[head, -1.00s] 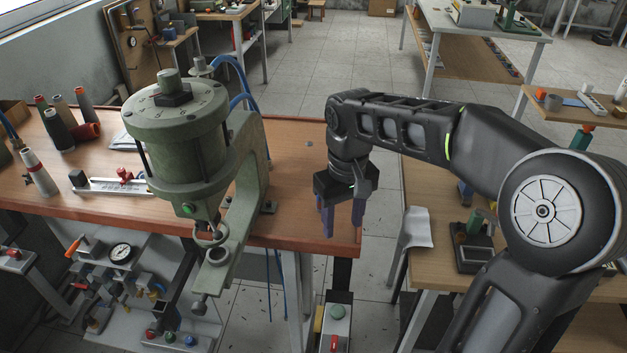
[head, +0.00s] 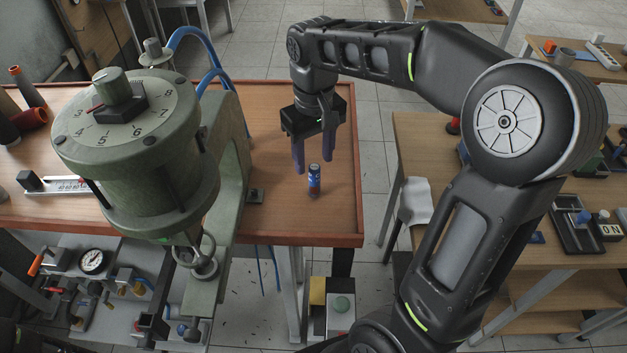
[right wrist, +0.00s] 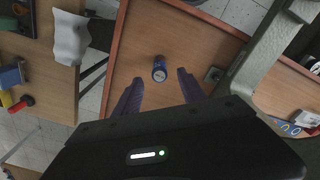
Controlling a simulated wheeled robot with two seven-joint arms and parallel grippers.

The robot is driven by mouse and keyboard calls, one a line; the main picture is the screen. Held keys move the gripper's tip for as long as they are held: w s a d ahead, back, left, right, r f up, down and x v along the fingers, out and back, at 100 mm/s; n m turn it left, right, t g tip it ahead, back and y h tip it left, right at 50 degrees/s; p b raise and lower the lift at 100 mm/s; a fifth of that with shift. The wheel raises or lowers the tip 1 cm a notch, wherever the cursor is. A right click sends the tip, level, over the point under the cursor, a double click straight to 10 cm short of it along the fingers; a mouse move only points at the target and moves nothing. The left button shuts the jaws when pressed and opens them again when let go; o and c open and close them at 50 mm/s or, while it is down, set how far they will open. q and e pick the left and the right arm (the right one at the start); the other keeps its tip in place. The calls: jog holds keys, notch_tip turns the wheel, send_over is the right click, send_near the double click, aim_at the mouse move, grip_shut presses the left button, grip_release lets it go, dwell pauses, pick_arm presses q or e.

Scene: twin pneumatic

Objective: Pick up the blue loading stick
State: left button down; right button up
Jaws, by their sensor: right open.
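The blue loading stick, seen as a short blue cylinder (head: 314,180) with a lighter band, stands upright on the wooden table near its right edge. In the right wrist view the cylinder (right wrist: 159,69) shows its grey round top. My right gripper (head: 315,164) is open and empty, its two dark fingers pointing down behind and above the cylinder. In the right wrist view the cylinder lies just beyond the fingertips, in line with the gap between them (right wrist: 159,80). The fingers do not appear to touch it. My left gripper is not in view.
A green pneumatic press (head: 140,150) with a numbered dial stands left of the cylinder. The wooden table (head: 270,115) is bare around the cylinder, with a raised rim (head: 300,240). A second bench (head: 440,150) stands to the right across a floor gap. Blue hoses hang behind the press.

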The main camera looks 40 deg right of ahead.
aim_at(314, 181)
jog(key=shift+f, duration=1.35)
jog(key=shift+s+f+p, duration=0.1)
jog(key=shift+f+p, duration=0.6)
jog(key=shift+f, duration=1.9)
jog(key=shift+c, duration=0.2)
grip_shut()
